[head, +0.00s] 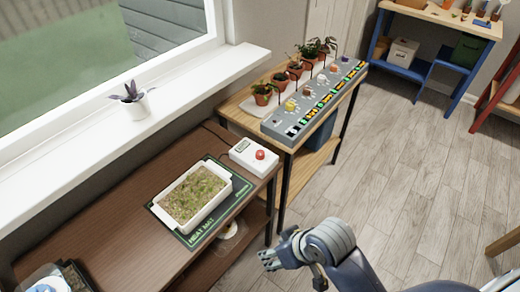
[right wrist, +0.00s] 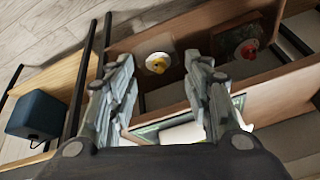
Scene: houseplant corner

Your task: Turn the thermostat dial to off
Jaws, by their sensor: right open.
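The thermostat is a white box (head: 254,158) with a small display and a round red dial (head: 260,155). It sits on the brown bench at its right end, beside the green heat mat, in the head view. My right gripper (head: 268,260) is open and empty, out in front of the bench and apart from the thermostat. In the right wrist view its open fingers (right wrist: 161,68) straddle empty space above the bench's front side. I cannot make out the thermostat in that view. The dial's setting is too small to read. My left gripper is not in view.
A white seedling tray (head: 212,202) stands on the heat mat (head: 242,186). A grey panel (head: 274,122) and several potted plants stand on the wooden table behind. The right wrist view shows a yellow item (right wrist: 157,62) and a red item (right wrist: 247,50) on the lower shelf.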

